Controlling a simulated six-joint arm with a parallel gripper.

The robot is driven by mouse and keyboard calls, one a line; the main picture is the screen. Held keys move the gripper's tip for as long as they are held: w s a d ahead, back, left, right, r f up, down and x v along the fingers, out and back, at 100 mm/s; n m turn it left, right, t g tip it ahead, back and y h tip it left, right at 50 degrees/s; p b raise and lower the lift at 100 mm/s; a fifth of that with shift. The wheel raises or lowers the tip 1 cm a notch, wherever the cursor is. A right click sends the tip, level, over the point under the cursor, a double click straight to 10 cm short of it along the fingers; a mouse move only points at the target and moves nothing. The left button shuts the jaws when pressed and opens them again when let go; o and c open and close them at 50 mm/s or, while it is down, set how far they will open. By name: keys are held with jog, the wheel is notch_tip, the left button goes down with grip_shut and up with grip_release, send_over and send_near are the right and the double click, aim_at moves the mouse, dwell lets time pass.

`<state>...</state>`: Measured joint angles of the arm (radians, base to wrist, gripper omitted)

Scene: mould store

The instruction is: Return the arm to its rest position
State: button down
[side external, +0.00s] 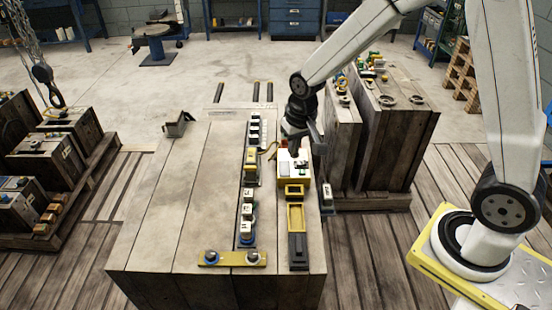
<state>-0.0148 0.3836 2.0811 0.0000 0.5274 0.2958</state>
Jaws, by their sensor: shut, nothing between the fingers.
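My gripper (293,153) is at the end of my white arm, which reaches in from the right. It points down over the right part of the large wooden block (165,200). Its fingers are shut and hold nothing. They are just above or at a yellow-and-white box (296,168); I cannot tell whether they touch it. The fingertips are small and dark in this view.
A row of connectors (247,218) runs left of the gripper, with a yellow bar (232,259) in front. A yellow tray (296,217) lies nearer the camera. Tall wooden moulds (390,140) stand close on the right. A chain hook (43,75) hangs at left.

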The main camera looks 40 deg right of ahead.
jog(key=s+r+n, duration=0.1)
jog(key=s+n, duration=0.2)
jog(key=s, duration=0.9)
jog(key=shift+s+d+r+t, duration=0.25)
jog(key=shift+s+d+t, duration=0.05)
jog(key=shift+s+t, duration=0.1)
